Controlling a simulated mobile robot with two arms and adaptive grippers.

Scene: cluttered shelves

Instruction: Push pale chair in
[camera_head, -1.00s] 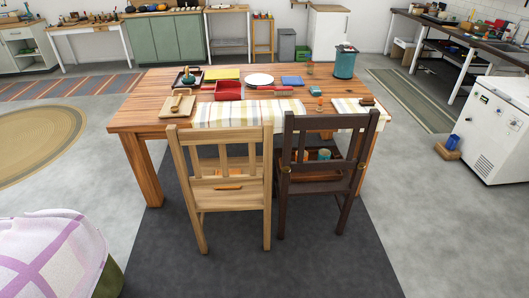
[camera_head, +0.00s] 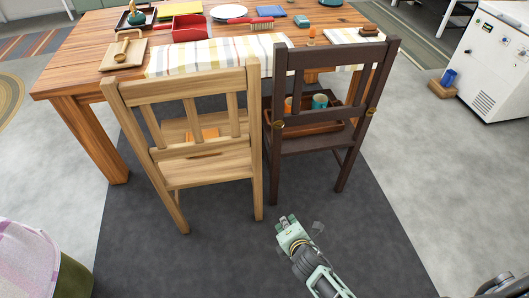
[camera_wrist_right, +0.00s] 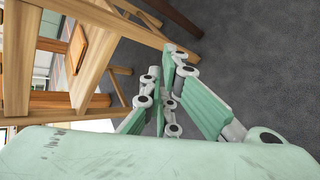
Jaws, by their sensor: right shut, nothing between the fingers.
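The pale wooden chair (camera_head: 182,84) stands upright at the near side of the wooden table (camera_head: 85,72), its slatted back towards me. Its seat, with a small orange-brown item (camera_head: 201,134) on it, shows between the slats. My right gripper (camera_head: 287,222) is low over the dark mat, to the right of the pale chair's near legs, apart from it, and shut on nothing. In the right wrist view the shut fingers (camera_wrist_right: 163,82) point at dark floor, with the pale chair's bars (camera_wrist_right: 112,26) at left. My left gripper is out of view.
A dark brown chair (camera_head: 338,55) stands close on the right of the pale one, with a tray and cups on its seat. The dark mat (camera_head: 230,262) is clear in front. A patterned cloth-covered seat (camera_head: 30,262) is at lower left, a white cabinet (camera_head: 490,70) at upper right.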

